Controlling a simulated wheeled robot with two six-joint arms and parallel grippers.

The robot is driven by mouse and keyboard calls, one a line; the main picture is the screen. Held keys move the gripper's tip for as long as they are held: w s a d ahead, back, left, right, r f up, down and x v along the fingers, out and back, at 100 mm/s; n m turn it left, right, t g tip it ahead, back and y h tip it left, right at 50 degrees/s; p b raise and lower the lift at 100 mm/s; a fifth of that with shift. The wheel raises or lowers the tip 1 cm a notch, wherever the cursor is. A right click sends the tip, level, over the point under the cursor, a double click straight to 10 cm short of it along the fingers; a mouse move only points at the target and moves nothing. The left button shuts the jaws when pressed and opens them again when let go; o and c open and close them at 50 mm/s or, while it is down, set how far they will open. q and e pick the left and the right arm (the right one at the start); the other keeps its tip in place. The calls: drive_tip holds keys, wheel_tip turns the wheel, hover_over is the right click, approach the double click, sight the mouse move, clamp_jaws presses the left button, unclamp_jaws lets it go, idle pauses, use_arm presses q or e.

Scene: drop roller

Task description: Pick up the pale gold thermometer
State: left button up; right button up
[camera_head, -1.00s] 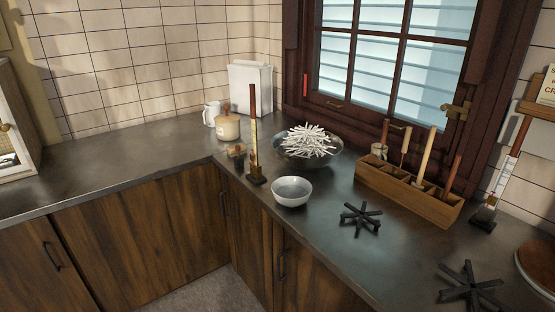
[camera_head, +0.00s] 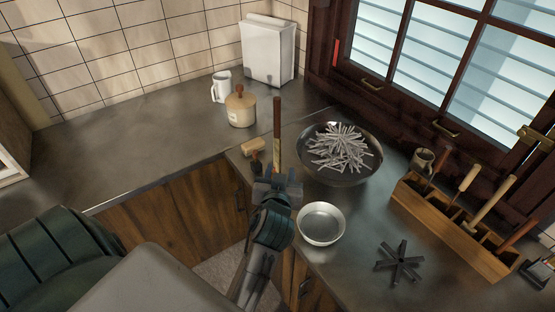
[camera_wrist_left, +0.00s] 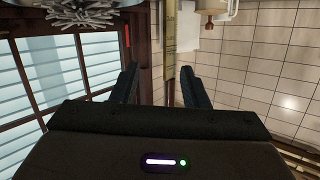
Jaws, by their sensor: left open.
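The pale gold thermometer (camera_head: 277,142) is a tall, thin upright stick with a brown upper part, standing near the counter's front edge. Its lower part and base are hidden behind my left gripper (camera_head: 277,186). In the left wrist view the thermometer (camera_wrist_left: 170,42) shows as a pale gold strip in the gap between the two dark fingertips of the left gripper (camera_wrist_left: 161,80). The left gripper is open and holds nothing. I cannot tell how deep the thermometer sits between the fingers. My right gripper is not in view.
A white bowl (camera_head: 321,224) stands close right of the left gripper. A wide bowl (camera_head: 372,172) of pale sticks is behind it. A black trivet (camera_head: 399,264) and wooden rack (camera_head: 446,235) are right.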

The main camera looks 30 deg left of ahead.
sight(277, 115)
use_arm(q)
wheel_tip(277, 115, up, 11)
drive_tip(key=a+n+t+y, duration=0.1)
drive_tip(key=n+t+y, duration=0.1)
drive_tip(key=y, duration=0.1)
drive_tip(key=x, duration=0.2)
drive_tip(key=p+x, duration=0.1)
drive_tip(key=x, duration=0.1)
drive_tip(key=shift+w+a+f, duration=0.2)
drive_tip(key=shift+a, duration=0.15)
drive_tip(key=shift+w+a, duration=0.25)
drive_tip(key=shift+w, duration=0.1)
drive_tip(key=p+x, duration=0.1)
drive_tip(key=x, duration=0.3)
drive_tip(key=shift+w+d, duration=0.1)
drive_tip(key=shift+w, duration=0.2)
drive_tip(key=shift+w+a+f, duration=0.1)
drive_tip(key=shift+w+a, duration=0.1)
drive_tip(key=shift+w, duration=0.1)
drive_tip(key=shift+s+d, duration=0.1)
drive_tip(key=shift+s, duration=0.05)
drive_tip(key=shift+c, duration=0.7)
clamp_jaws()
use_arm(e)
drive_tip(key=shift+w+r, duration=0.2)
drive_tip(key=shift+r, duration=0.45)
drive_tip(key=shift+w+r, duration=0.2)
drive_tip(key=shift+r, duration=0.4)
